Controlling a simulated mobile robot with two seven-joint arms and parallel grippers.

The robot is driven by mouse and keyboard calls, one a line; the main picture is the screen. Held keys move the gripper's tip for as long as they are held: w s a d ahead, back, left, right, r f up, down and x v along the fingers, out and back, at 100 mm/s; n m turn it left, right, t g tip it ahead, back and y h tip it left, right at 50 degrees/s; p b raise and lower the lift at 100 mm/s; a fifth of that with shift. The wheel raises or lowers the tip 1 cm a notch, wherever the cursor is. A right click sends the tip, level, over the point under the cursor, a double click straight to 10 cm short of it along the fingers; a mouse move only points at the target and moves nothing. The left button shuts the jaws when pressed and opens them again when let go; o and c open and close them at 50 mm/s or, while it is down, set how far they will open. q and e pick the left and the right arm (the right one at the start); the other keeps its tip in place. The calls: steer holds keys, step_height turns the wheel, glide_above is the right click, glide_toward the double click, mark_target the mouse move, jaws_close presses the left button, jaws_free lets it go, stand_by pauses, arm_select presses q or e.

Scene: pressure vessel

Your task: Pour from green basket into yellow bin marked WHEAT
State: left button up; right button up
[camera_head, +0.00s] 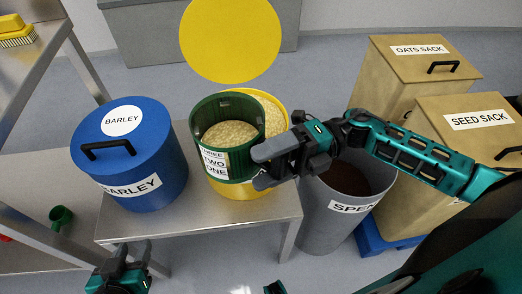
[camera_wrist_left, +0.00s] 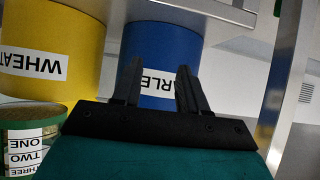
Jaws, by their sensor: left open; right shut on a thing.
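The green basket (camera_head: 242,163) is nearly full of pale grain and looks about upright. Its side has labels reading THREE, TWO, ONE. My right gripper (camera_head: 260,167) is shut on the basket's right side. The basket hides part of the yellow bin (camera_head: 262,187), whose open mouth shows pale grain at the right. The bin's WHEAT label shows in the left wrist view (camera_wrist_left: 35,65), where the basket (camera_wrist_left: 30,125) also appears, upside down. A round yellow lid (camera_head: 230,38) is raised behind the bin. My left gripper (camera_head: 134,250) is open and empty at the front, below the table edge.
A lidded blue BARLEY bin (camera_head: 150,188) stands left on the metal table (camera_head: 200,226). A grey bin (camera_head: 318,222) with dark contents stands right of the table. Tan boxes marked OATS SACK (camera_head: 400,80) and SEED SACK (camera_head: 450,110) stand further right. A green scoop (camera_head: 61,216) is at left.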

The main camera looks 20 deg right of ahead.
mark_target(256, 137)
steer(key=shift+s+a+r, duration=0.1)
steer(key=shift+s+a, duration=0.05)
arm_select(q)
steer(key=shift+s+f, duration=0.1)
steer(key=shift+s, duration=0.1)
arm_select(e)
steer(key=shift+r, duration=0.1)
steer(key=shift+r+m+p, duration=0.3)
steer(key=shift+r+p, duration=0.1)
steer(key=shift+r, duration=0.05)
steer(key=w+r+m+y, duration=0.1)
steer(key=w+d+r+m+y+p, duration=0.1)
steer(key=m, duration=0.1)
steer(key=shift+w+d+m+t, duration=0.2)
steer(key=shift+m+t, duration=0.1)
arm_select(q)
steer(key=shift+s+a+r, duration=0.1)
steer(key=shift+a+r, duration=0.1)
steer(key=shift+a, duration=0.3)
steer(key=shift+d+r, duration=0.1)
steer(key=shift+r, duration=0.1)
arm_select(e)
steer(key=shift+w+d+r+m+y, duration=0.2)
steer(key=shift+w+d+m+y, duration=0.15)
steer(key=shift+w+m, duration=0.3)
